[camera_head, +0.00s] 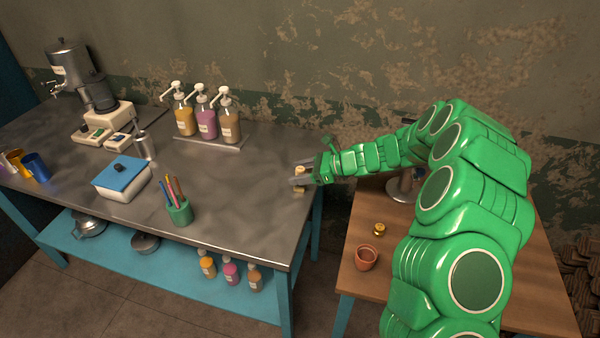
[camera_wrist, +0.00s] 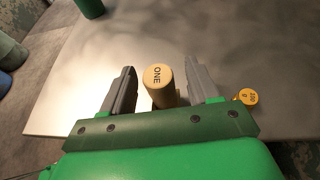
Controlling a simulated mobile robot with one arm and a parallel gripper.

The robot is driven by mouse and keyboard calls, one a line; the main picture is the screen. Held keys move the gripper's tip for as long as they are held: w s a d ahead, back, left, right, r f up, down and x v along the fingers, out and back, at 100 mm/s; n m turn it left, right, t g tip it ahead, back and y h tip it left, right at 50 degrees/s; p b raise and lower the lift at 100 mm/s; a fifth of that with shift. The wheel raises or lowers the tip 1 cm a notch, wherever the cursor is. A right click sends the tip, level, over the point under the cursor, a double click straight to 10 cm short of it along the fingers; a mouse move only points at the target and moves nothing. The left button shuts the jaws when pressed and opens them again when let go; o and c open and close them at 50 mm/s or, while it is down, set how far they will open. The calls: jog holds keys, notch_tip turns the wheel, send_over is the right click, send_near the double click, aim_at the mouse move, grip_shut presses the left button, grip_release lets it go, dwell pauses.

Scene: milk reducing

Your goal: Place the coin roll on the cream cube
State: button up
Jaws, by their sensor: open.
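The coin roll (camera_wrist: 158,76) is a tan cylinder with "ONE" on its round end, between the two fingers in the wrist view. It stands about upright, and its top also shows in the head view (camera_head: 300,170). My gripper (camera_wrist: 160,88) is open around it, with a gap visible on at least the right side. In the head view my gripper (camera_head: 302,178) is over the right end of the grey bench. A tan patch shows below the fingers there. I cannot tell whether it is the roll's lower part or the cream cube, which I cannot clearly make out.
A brass piece (camera_wrist: 248,97) lies just outside the right finger in the wrist view. A pencil cup (camera_head: 180,211), a blue-topped box (camera_head: 122,178) and pump bottles (camera_head: 207,118) stand on the bench. A wooden table (camera_head: 480,270) is at right, with a small pot (camera_head: 367,259).

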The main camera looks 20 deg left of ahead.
jog(key=shift+r, duration=0.1)
jog(key=v, duration=0.3)
notch_tip(320, 180, up, 7)
dwell(0.4)
